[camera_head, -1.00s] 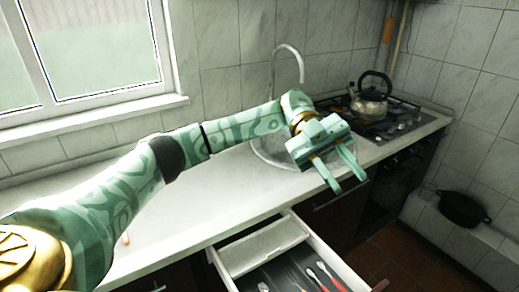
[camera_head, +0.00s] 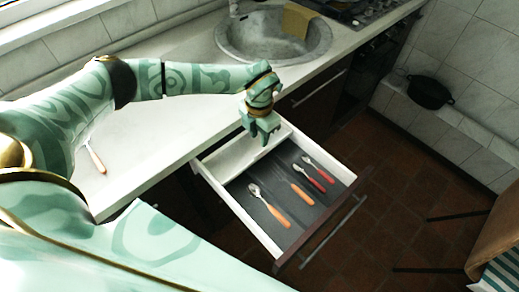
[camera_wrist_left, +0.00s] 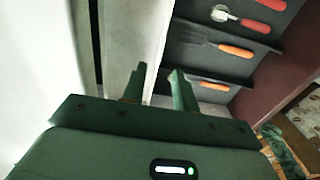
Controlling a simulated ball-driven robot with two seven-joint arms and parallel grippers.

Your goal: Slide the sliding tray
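The sliding tray (camera_head: 236,158) is a pale, shallow tray across the back left of the open drawer (camera_head: 262,236). It also shows in the left wrist view (camera_wrist_left: 133,38) as a pale panel beside the dark drawer floor. My left gripper (camera_head: 260,134) is above the tray's far right part, pointing down. In the left wrist view its two fingers (camera_wrist_left: 157,84) are apart, with a narrow gap, near the tray's edge. The gripper looks open; whether it touches the tray I cannot tell. My right gripper is not in view.
Orange-handled cutlery (camera_head: 277,214) and red-handled cutlery (camera_head: 313,184) lie in the dark drawer compartments. The white counter (camera_head: 150,128) borders the drawer, with an orange-handled utensil (camera_head: 96,158) on it. A sink (camera_head: 272,42) is behind. A dark pot (camera_head: 430,92) is at right.

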